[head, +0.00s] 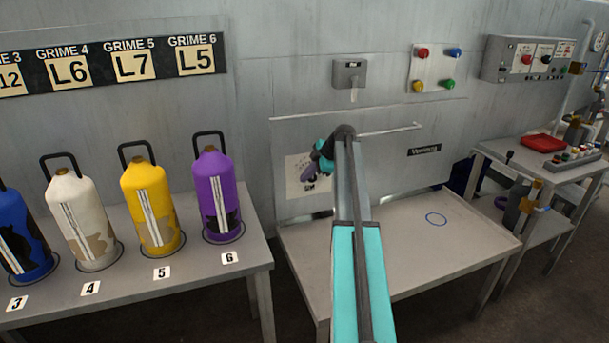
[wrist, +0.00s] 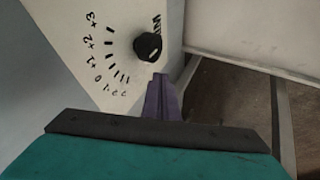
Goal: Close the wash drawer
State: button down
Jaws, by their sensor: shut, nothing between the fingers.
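My gripper (head: 309,173) is shut and empty, in front of a white dial plate (head: 294,187) on the grey wall unit. In the wrist view the purple fingertips (wrist: 160,78) are just below a black knob (wrist: 148,46) on this plate, which has tick marks and numbers; I cannot tell whether they touch it. A grey panel with a long bar handle (head: 392,131) and a dark label (head: 424,150) stands behind my arm. I cannot tell for sure which part is the wash drawer, or how far open it is; my arm hides part of the panel.
A left bench (head: 130,283) holds several bottles, including a purple one (head: 219,196). A side table (head: 560,178) with a red tray (head: 544,143) stands right. Coloured buttons (head: 434,69) are above.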

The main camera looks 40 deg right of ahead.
jog(key=v, duration=1)
jog(key=shift+s, duration=0.55)
jog(key=shift+a, duration=0.15)
